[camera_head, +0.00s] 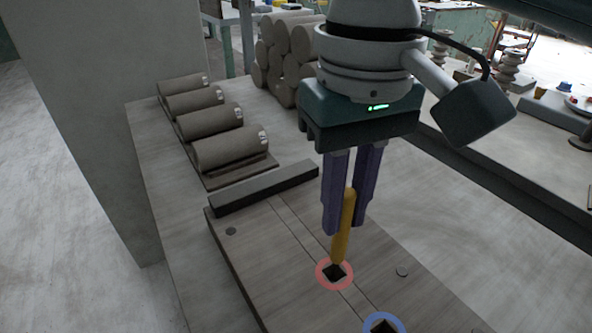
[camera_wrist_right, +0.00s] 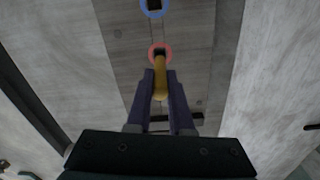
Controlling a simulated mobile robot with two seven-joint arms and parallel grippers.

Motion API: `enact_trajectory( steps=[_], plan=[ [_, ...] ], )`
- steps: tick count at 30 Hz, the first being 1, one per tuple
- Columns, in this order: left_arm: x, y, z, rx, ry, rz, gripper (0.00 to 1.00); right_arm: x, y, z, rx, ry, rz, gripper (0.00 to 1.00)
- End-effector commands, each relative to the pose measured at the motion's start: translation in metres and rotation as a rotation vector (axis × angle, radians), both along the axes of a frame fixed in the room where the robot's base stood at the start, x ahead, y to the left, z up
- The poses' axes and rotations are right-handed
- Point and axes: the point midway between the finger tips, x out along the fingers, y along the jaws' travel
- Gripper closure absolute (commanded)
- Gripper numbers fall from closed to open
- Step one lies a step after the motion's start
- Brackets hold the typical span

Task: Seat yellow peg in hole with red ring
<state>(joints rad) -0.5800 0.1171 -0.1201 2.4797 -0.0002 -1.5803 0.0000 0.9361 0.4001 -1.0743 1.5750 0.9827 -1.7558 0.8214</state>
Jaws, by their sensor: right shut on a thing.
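My right gripper (camera_head: 346,216) is shut on the yellow peg (camera_head: 342,240), which stands nearly upright between the purple fingers. The peg's lower end is right at the square hole with the red ring (camera_head: 321,282) in the board (camera_head: 262,262). I cannot tell whether the tip is just above the hole or slightly inside it. In the right wrist view the peg (camera_wrist_right: 160,80) also shows between the fingers (camera_wrist_right: 161,88), its far end by the red ring (camera_wrist_right: 168,50). My left gripper is not in view.
A second hole with a blue ring (camera_head: 372,320) lies nearer on the board. A grey bar (camera_head: 264,188) lies along the board's far edge. Several clay cylinders (camera_head: 232,149) rest in holders behind it, with a stack of rolls (camera_head: 290,62) farther back.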

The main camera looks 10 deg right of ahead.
Motion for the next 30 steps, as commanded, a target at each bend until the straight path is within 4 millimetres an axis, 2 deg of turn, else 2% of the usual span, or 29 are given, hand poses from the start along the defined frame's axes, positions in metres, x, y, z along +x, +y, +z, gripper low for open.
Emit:
enact_trajectory(
  steps=[1, 7, 13, 26, 27, 30],
  plan=[
    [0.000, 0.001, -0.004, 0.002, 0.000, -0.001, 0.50, -0.001, 0.000, -0.012, -0.001, 0.002, 0.000, 1.00],
    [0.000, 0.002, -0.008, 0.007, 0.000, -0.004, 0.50, 0.000, 0.000, -0.029, 0.001, 0.000, 0.002, 1.00],
    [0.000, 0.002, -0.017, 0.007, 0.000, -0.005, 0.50, 0.000, 0.000, -0.061, -0.001, 0.001, 0.001, 1.00],
    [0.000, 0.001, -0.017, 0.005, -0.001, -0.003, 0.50, 0.000, 0.000, -0.069, 0.000, 0.000, 0.002, 1.00],
    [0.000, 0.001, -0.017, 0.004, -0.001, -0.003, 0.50, 0.000, 0.000, -0.070, 0.000, 0.000, 0.002, 0.79],
    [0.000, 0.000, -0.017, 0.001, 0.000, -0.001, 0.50, 0.000, 0.000, -0.069, 0.000, -0.001, 0.002, 0.68]
  ],
)
